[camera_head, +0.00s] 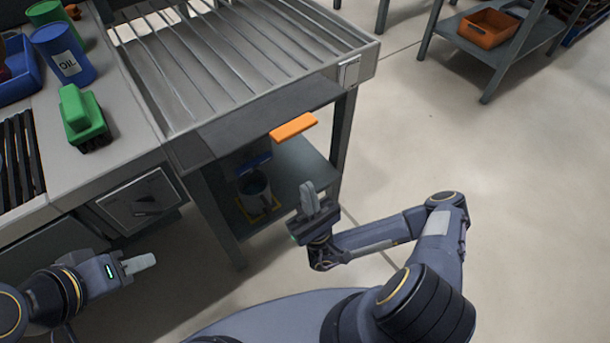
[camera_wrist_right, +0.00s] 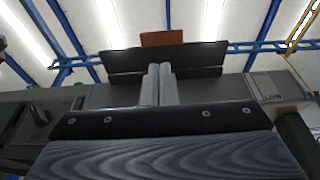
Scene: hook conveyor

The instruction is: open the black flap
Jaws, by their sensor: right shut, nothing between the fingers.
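The black flap (camera_head: 228,128) is a flat dark panel at the near end of the slatted conveyor. It lies about level with the conveyor top, and an orange tab (camera_head: 294,126) sticks out from its front edge. In the right wrist view the flap (camera_wrist_right: 120,62) and the orange tab (camera_wrist_right: 163,39) show from below, beyond the fingertips. My right gripper (camera_head: 313,195) is shut and empty, in front of and below the tab, apart from it. My left gripper (camera_head: 140,263) is at the lower left, away from the flap; its finger gap is hidden.
Below the flap, a shelf (camera_head: 300,165) holds a dark container (camera_head: 254,188). A shelf unit with an orange bin (camera_head: 488,28) stands at the back right. The floor at right is clear.

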